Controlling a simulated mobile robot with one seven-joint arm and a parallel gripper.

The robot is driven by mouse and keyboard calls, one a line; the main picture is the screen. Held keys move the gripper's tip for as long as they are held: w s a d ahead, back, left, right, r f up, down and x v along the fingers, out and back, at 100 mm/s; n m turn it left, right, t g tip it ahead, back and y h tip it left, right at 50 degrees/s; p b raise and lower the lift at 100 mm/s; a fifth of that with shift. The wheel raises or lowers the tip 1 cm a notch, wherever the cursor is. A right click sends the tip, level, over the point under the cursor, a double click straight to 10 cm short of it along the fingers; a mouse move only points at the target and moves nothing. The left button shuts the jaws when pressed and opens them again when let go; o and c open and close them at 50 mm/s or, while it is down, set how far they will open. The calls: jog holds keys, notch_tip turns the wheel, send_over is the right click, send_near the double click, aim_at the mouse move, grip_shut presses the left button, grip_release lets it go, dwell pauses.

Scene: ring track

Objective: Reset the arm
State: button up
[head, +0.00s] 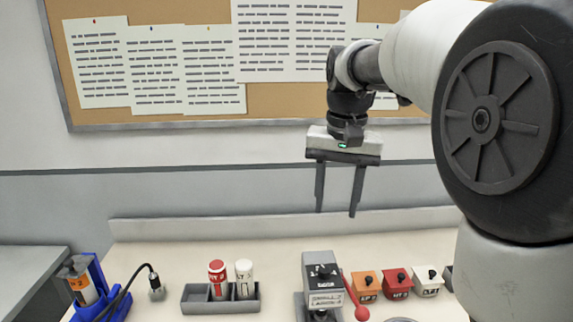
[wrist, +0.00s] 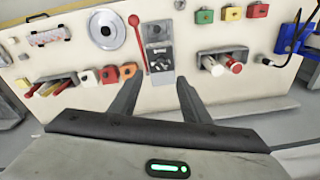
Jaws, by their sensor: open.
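My gripper (head: 337,207) hangs fingers down above the back of the cream bench (head: 150,252), in front of the wall. Its two dark fingers are spread apart with nothing between them. The fingers also show in the wrist view (wrist: 158,90), pointing toward the bench. My arm reaches in from the right in the head view and hides part of the bench's right side.
Below stand a grey box with a red lever (head: 322,280), a grey holder (head: 195,298) with a red and a white cylinder, and small orange, red and white boxes (head: 397,283). A blue stand (head: 98,290) is at left. A pinboard (head: 200,38) hangs behind.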

jog(key=s+n+t+p, duration=0.3)
jog(key=s+t, duration=0.1)
jog(key=s, duration=1.6)
jog(key=shift+s+f+t+p, duration=0.25)
jog(key=shift+f+t+p, duration=0.05)
jog(key=shift+f+p, duration=0.1)
